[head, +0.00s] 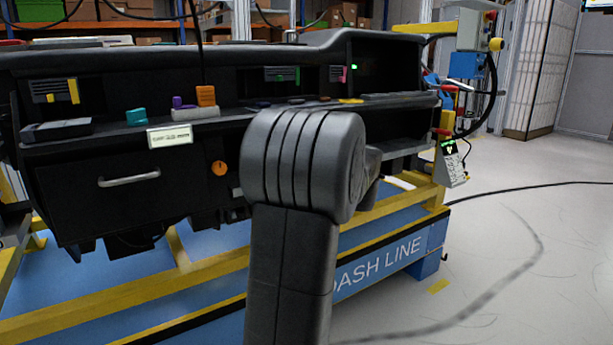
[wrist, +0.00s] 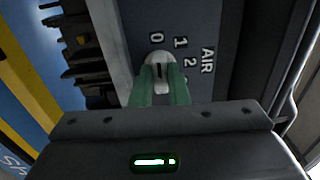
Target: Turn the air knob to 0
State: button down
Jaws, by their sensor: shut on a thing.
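The air knob (wrist: 158,66) is a pale round knob with a dark line, on a dark panel in the wrist view. The digits 0, 1 and 2 and the word AIR (wrist: 208,60) are printed around it; a further digit is partly covered by a finger. The dark line runs up and down in the picture, roughly in line with the 0 (wrist: 157,38). My gripper (wrist: 160,88) has its two green fingers closed on either side of the knob. In the head view my arm hides the gripper and this knob.
The dashboard (head: 95,170) stands on a blue and yellow frame (head: 385,245). It has a handled drawer (head: 130,178), an orange knob (head: 219,168) and small coloured parts on its shelf. A cable lies on the open floor at right.

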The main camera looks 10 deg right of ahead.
dwell(0.4)
jog(key=c, duration=1.4)
grip_release()
jog(key=p+v, duration=0.2)
jog(key=v, duration=1.2)
jog(key=shift+w+a, duration=0.1)
